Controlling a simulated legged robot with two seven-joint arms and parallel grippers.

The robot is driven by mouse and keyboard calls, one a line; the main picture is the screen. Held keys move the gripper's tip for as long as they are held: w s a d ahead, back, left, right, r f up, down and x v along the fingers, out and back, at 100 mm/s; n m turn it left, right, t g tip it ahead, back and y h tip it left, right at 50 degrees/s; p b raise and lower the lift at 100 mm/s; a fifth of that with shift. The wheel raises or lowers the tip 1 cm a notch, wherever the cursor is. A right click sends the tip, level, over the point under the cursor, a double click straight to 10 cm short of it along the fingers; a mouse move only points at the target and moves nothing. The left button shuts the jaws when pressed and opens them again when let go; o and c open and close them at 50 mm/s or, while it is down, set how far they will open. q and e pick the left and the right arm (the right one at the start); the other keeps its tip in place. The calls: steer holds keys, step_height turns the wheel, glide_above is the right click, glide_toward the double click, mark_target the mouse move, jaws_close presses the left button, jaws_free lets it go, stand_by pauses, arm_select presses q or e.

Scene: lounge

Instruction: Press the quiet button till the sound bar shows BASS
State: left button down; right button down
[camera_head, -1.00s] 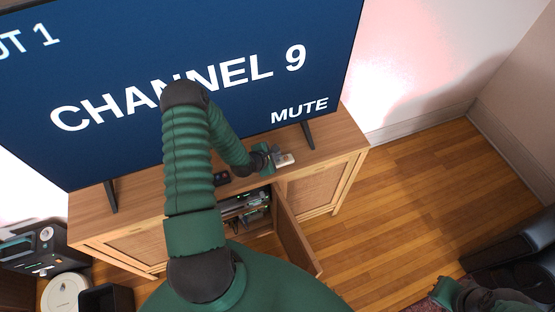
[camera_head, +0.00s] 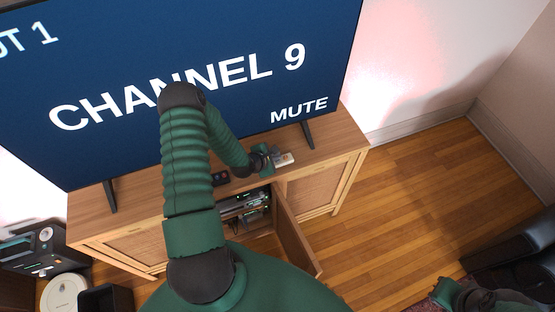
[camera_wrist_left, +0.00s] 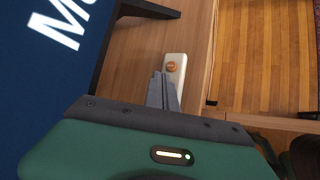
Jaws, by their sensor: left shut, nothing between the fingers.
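A white remote-like device (camera_head: 285,159) lies on the cabinet top near the television's right foot. In the left wrist view it is a slim white block (camera_wrist_left: 178,59) with one round orange button (camera_wrist_left: 172,67); I cannot read any label. My left gripper (camera_head: 270,157) is shut and empty at the device's left end. In the wrist view its fingertips (camera_wrist_left: 163,76) are just beside the orange button; I cannot tell whether they touch the device. The television (camera_head: 200,80) reads CHANNEL 9 and MUTE. I see no BASS text and cannot make out a sound bar.
A dark remote (camera_head: 220,178) lies on the wooden cabinet (camera_head: 330,140), left of my gripper. The cabinet door (camera_head: 297,240) stands open, showing electronics (camera_head: 245,203) inside. My right arm shows at the lower right.

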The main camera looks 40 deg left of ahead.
arm_select(q)
steer(key=shift+f, duration=0.35)
stand_by(0.5)
steer(key=shift+d+r+p, duration=0.1)
steer(key=shift+r+p, duration=0.35)
steer(key=shift+r, duration=0.35)
steer(key=shift+r, duration=0.1)
step_height(320, 180, up, 5)
steer(key=p, duration=0.4)
stand_by(1.2)
